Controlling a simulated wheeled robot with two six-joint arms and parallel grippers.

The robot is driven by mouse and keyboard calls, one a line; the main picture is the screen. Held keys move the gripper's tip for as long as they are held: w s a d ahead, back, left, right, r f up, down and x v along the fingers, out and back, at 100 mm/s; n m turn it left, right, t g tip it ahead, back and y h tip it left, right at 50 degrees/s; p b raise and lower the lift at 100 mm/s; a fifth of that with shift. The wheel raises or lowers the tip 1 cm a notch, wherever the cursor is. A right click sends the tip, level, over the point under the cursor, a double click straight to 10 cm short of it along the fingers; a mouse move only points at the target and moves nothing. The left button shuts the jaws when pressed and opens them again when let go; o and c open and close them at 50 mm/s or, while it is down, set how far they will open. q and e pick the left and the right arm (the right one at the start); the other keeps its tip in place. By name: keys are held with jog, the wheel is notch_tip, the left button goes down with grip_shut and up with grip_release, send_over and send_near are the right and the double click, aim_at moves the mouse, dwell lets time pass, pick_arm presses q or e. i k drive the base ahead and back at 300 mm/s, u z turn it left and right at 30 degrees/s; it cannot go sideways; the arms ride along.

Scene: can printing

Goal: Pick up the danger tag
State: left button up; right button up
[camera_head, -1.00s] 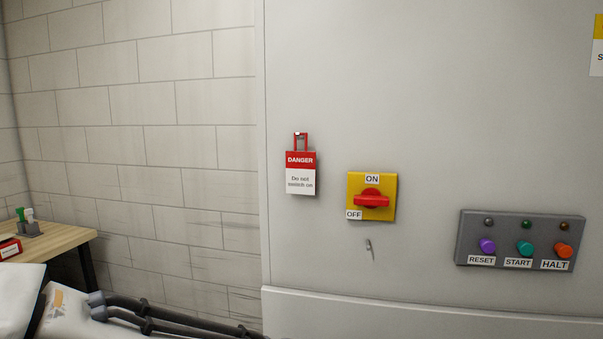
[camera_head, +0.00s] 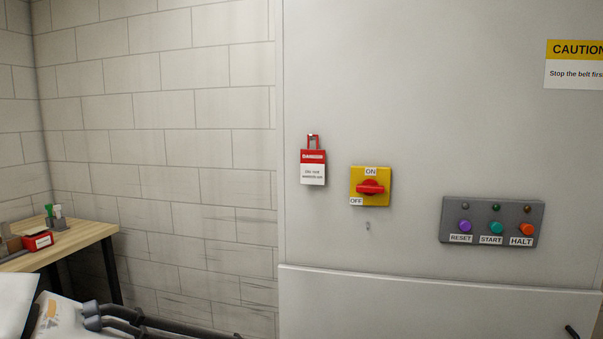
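The danger tag (camera_head: 312,167) is a small red and white card with a red loop at its top. It hangs upright from a small hook on the light grey cabinet front, left of the yellow switch plate. Its lettering is too small to read clearly now. Neither of my grippers shows in the head view, so I cannot see whether they are open or shut.
Right of the tag is a yellow ON/OFF switch (camera_head: 370,187) with a red handle. Further right is a grey button panel (camera_head: 492,221). A yellow and white caution sign (camera_head: 575,66) is above. A wooden table (camera_head: 75,243) stands left, holding a red box (camera_head: 38,241).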

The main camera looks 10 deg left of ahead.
aim_at(312, 161)
jog(key=z, duration=0.05)
jog(key=k, duration=0.7)
jog(key=u, duration=0.8)
jog(key=i, duration=1.35)
jog(key=z, duration=0.3)
